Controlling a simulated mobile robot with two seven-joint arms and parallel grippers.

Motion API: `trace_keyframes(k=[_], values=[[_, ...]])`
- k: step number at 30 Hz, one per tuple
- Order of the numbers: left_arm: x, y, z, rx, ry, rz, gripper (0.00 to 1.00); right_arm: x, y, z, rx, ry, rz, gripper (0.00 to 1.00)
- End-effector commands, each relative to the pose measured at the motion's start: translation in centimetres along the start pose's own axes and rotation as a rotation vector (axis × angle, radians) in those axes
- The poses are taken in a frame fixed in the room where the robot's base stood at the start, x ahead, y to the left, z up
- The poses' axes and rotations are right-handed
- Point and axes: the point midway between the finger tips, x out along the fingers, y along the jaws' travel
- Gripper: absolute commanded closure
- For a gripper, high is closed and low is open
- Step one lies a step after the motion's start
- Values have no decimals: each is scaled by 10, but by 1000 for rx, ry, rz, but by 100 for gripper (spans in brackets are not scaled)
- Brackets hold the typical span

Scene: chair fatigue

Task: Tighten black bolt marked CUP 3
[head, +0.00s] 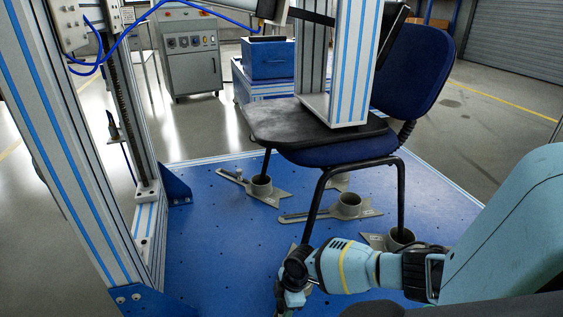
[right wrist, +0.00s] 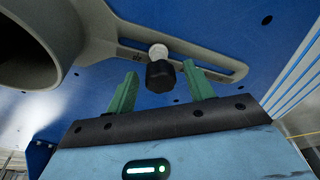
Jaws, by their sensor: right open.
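In the right wrist view a black bolt (right wrist: 160,76) with a pale collar sits at the slot of a grey cup bracket (right wrist: 100,40). My right gripper (right wrist: 161,84) has its two green fingers apart, one on each side of the black bolt head. I cannot tell whether either finger touches it. Small marks on the bracket near the bolt are too small to read. In the head view my right gripper (head: 289,296) is low at the front of the blue platform, and the bolt is hidden there. My left gripper is not in view.
A blue chair (head: 412,75) stands with its legs in grey cup brackets (head: 349,205) on the blue platform (head: 220,245). A dark press plate (head: 270,122) rests on the seat. An aluminium frame post (head: 70,130) rises at the left. A grey cabinet (head: 190,60) stands behind.

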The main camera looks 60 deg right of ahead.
Motion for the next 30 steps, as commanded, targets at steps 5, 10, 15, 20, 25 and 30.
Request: trace_keyframes(k=[5, 10, 15, 20, 25, 30], values=[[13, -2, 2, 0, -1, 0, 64, 2, 1, 0, -120, 0, -29, 47], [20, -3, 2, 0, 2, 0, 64, 1, 1, 0, -211, 0, -52, 47], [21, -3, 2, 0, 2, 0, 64, 0, 1, 0, -233, 1, -59, 47], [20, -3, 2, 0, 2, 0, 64, 0, 1, 0, -233, 1, -59, 47], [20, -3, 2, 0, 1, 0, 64, 0, 2, -1, -319, 0, -81, 47], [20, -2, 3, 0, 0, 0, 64, 0, 2, -2, -483, 2, -122, 47]])
